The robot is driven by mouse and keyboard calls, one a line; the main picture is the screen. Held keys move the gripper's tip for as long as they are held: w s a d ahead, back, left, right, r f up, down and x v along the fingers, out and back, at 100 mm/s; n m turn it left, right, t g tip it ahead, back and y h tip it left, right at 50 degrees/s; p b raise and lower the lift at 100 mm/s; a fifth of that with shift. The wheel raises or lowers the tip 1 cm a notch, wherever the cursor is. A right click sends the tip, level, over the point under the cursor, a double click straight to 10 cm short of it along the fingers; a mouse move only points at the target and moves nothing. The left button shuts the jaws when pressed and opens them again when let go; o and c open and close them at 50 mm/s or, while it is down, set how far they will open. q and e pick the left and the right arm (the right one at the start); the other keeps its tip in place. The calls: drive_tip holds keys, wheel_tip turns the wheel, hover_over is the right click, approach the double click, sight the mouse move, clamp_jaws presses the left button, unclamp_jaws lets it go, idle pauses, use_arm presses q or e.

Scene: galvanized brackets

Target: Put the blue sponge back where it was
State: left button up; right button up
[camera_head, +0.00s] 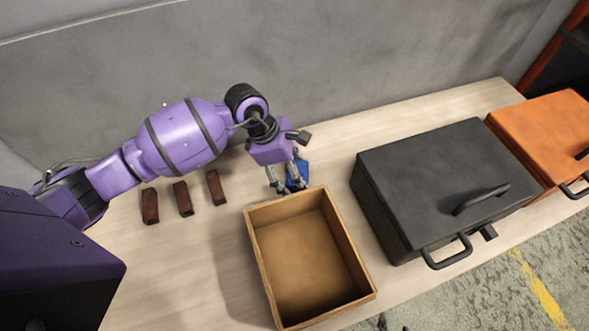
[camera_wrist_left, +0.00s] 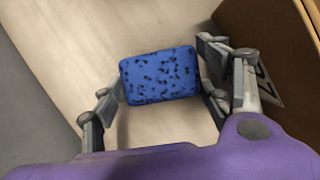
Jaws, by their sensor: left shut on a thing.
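The blue sponge (camera_head: 297,175) is between the fingers of my left gripper (camera_head: 287,181), just behind the far edge of the open wooden box. In the left wrist view the sponge (camera_wrist_left: 160,75) is blue with dark specks, and my left gripper (camera_wrist_left: 162,88) is shut on its two sides. The pale table top shows beyond it; I cannot tell whether the sponge touches the table. Part of the sponge is hidden by the fingers in the head view. My right gripper is not in view.
The empty wooden box (camera_head: 262,262) stands close in front of the gripper. Three dark red-brown blocks (camera_head: 183,198) lie in a row to the left. A black case (camera_head: 430,170) and an orange case (camera_head: 545,130) stand to the right. A grey wall (camera_head: 370,60) runs behind the table.

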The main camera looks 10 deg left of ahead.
use_arm(q)
drive_tip(key=o, duration=1)
drive_tip(key=shift+f, duration=0.1)
drive_tip(key=v, duration=1.2)
drive_tip(key=shift+d, duration=0.1)
